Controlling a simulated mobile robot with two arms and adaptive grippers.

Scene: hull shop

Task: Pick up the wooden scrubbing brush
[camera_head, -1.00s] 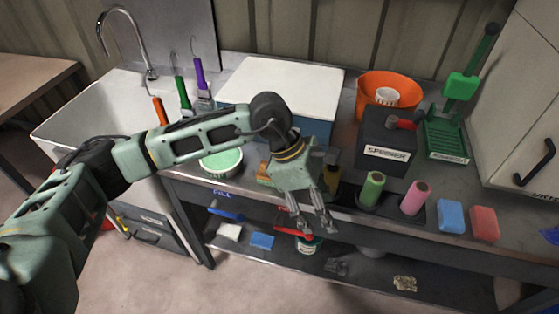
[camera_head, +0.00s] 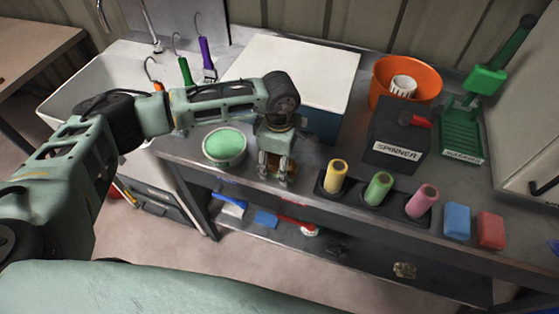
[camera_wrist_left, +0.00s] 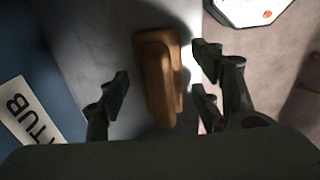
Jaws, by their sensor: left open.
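The wooden scrubbing brush (camera_wrist_left: 158,80) lies on the grey counter in the left wrist view, a brown block with a raised grip along its length. It lies between the fingers of my left gripper, with a gap on both sides. In the head view my left gripper (camera_head: 274,172) points down over the counter's front edge, open and empty. There the brush is mostly hidden behind the fingers. I cannot tell exactly how high the fingertips are above the counter. My right gripper is not in view.
A bowl with a green top (camera_head: 225,145) stands left of the gripper. A blue tub with a white lid (camera_head: 295,72) is behind. Yellow (camera_head: 336,177), green and pink rollers stand in a holder to the right. A shelf with brushes lies below.

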